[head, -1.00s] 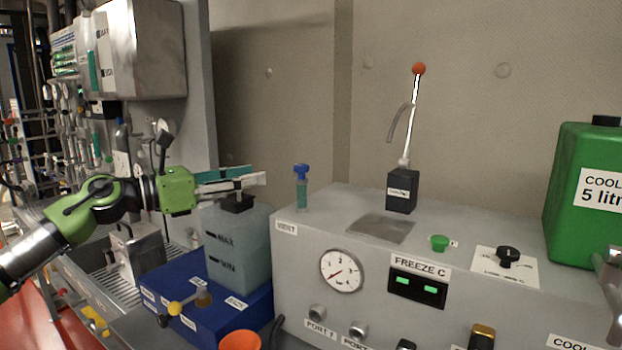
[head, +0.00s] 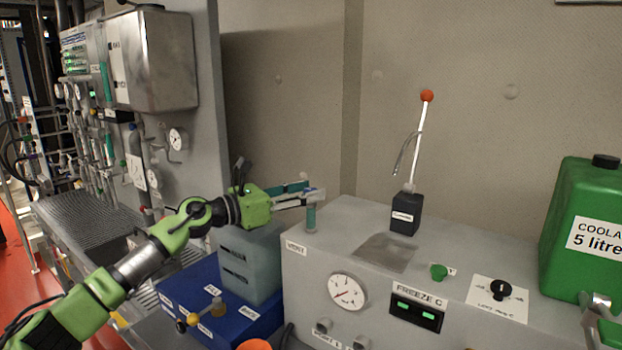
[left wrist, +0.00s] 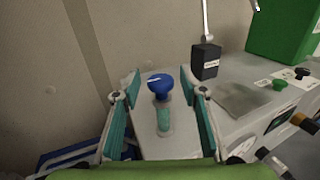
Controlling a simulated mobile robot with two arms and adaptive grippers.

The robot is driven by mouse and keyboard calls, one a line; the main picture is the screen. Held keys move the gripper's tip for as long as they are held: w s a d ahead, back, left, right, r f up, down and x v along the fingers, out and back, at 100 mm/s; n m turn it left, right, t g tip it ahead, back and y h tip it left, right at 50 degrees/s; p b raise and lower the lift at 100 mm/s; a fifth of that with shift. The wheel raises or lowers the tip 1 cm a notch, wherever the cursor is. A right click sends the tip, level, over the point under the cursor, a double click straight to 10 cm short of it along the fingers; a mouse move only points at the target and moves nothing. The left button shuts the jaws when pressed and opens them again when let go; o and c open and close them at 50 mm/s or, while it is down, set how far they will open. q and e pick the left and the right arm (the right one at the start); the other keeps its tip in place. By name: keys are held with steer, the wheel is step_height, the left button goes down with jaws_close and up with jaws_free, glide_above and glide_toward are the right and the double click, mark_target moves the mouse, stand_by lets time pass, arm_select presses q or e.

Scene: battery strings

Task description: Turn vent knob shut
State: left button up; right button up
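The vent knob is a blue cap (left wrist: 161,84) on a teal stem (head: 311,218), standing upright on the grey cabinet (head: 293,275) by the VENT label. In the head view the fingers hide most of the cap. My left gripper (head: 314,192) is at the knob's height. In the left wrist view its two teal-padded fingers (left wrist: 160,95) are spread wide, one on each side of the knob, with a gap to it on both sides. Nothing is held. My right gripper is not seen.
A black box with an orange-tipped lever (head: 405,213) stands behind and right of the knob. A translucent tank (head: 250,262) sits on a blue base left of the cabinet. A pressure gauge (head: 347,291) is on the cabinet front. A green coolant can (head: 582,265) stands at right.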

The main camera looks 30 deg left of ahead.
arm_select(q)
steer(key=shift+x, duration=0.75)
